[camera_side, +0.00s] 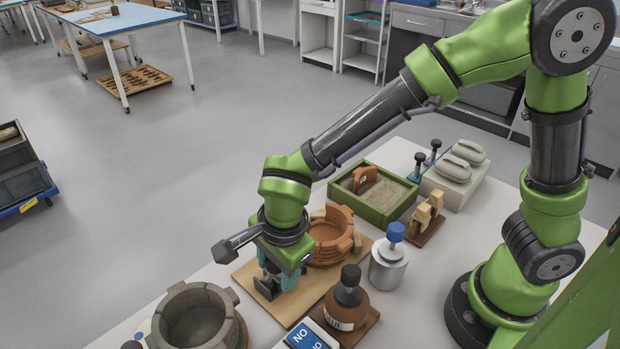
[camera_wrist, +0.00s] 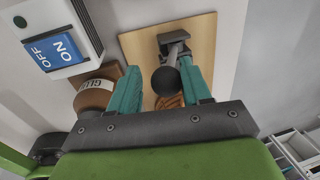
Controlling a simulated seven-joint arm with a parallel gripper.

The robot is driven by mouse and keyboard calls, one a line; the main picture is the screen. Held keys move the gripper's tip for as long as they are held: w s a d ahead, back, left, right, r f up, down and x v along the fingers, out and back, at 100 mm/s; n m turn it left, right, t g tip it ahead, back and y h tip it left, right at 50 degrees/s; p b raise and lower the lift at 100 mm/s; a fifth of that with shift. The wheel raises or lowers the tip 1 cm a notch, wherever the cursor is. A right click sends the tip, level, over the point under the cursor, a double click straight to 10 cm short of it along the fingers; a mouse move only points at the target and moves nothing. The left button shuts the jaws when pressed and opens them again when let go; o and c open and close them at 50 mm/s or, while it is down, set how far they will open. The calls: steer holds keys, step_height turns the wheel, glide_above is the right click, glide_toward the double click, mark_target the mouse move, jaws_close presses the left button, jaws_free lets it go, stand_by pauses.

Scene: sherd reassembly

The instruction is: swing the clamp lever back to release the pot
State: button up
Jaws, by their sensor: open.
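The terracotta pot (camera_side: 330,240), built of sherds with a jagged rim, stands on a wooden board (camera_side: 317,300) behind my gripper. A small orange part of the pot (camera_wrist: 170,101) shows low in the wrist view. The dark grey clamp (camera_side: 264,288) stands at the board's near left end. In the wrist view the clamp (camera_wrist: 174,43) carries a lever with a black ball knob (camera_wrist: 166,81). My gripper (camera_side: 281,276) is open, its teal fingers pointing down at the clamp. In the wrist view the knob appears between the fingers; contact cannot be told. The fingers hide part of the clamp in the side view.
A brown glue bottle (camera_side: 347,303) and an ON/OFF switch box (camera_side: 307,339) stand close in front. A grey ringed bowl (camera_side: 198,315) is at left. A metal can (camera_side: 388,268) and a green sand tray (camera_side: 405,204) are right of and behind the board.

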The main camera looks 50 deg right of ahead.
steer(key=shift+s+f+t, duration=0.4)
steer(key=shift+s+f, duration=0.05)
steer(key=shift+s, duration=0.25)
steer(key=shift+s+f+t, duration=0.4)
steer(key=shift+s+f, duration=0.05)
steer(key=shift+s, duration=0.2)
steer(key=shift+v, duration=2.7)
steer(key=shift+w+r, duration=0.1)
steer(key=s+d+r+n+t+y, duration=0.1)
steer(key=d+r+n, duration=0.5)
steer(key=d, duration=0.4)
steer(key=s+d+r+n+t+y, duration=0.1)
steer(key=s+d+r+n+t, duration=0.1)
steer(key=d+r+n, duration=0.4)
steer(key=shift+d+n+t, duration=0.3)
steer(key=shift+d+n, duration=0.6)
steer(key=shift+d, duration=1.15)
